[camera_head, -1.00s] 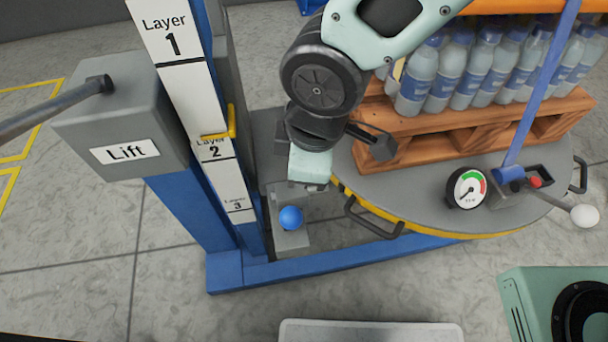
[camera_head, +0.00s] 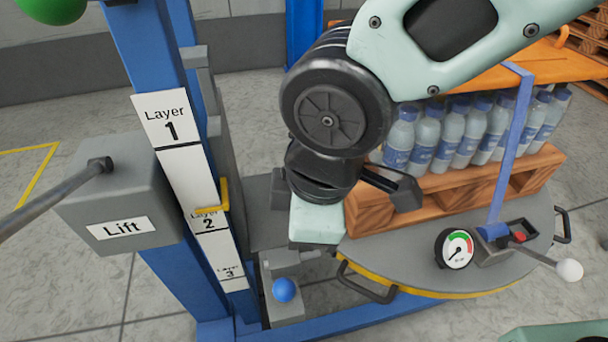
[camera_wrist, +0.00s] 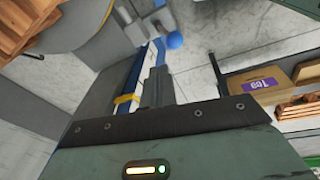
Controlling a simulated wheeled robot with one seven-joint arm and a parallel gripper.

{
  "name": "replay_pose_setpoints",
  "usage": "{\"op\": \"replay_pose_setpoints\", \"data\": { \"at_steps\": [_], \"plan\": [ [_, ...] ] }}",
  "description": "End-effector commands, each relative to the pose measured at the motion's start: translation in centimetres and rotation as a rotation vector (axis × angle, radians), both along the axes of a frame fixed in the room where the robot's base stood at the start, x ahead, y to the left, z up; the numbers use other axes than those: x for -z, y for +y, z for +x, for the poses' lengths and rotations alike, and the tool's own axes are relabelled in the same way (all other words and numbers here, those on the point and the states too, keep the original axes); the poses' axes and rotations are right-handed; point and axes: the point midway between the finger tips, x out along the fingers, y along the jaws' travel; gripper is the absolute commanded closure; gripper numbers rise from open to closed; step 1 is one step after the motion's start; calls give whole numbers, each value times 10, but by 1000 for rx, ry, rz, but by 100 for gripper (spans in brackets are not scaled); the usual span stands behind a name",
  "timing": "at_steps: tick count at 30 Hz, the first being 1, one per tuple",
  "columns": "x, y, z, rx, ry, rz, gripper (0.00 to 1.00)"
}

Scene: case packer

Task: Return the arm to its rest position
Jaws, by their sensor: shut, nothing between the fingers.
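My gripper (camera_head: 314,244) hangs from my arm in the middle of the head view, with its pale green body pointing down. It is beside the left edge of the round turntable (camera_head: 400,272) and above and right of a blue ball knob (camera_head: 284,290). In the wrist view, the fingers (camera_wrist: 156,86) show as a dark grey shape beyond the hand's edge, shut and empty. My arm hides part of the turntable and the pallet.
The blue lift column with its layer scale (camera_head: 180,150) and the grey Lift box (camera_head: 120,190) stand at left. A wooden pallet (camera_head: 480,185) with bottles (camera_head: 430,135) sits on the turntable. A gauge (camera_head: 455,249) and white-knobbed lever (camera_head: 569,270) are right. The wrist view shows a cardboard box (camera_wrist: 258,92).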

Motion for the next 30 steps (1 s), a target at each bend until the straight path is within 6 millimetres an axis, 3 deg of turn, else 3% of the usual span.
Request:
{"op": "replay_pose_setpoints", "data": {
  "at_steps": [4,7,11,15,19,30],
  "plan": [
    [0,-1,0,3,0,0,100],
    [-3,-17,1,88,18,-3,100],
    [-7,-60,-3,326,69,-14,100],
    [-9,-110,-16,635,137,-24,100],
    [-8,-147,-34,902,197,-29,100],
    [-85,-145,-35,901,201,-31,100]
  ]
}}
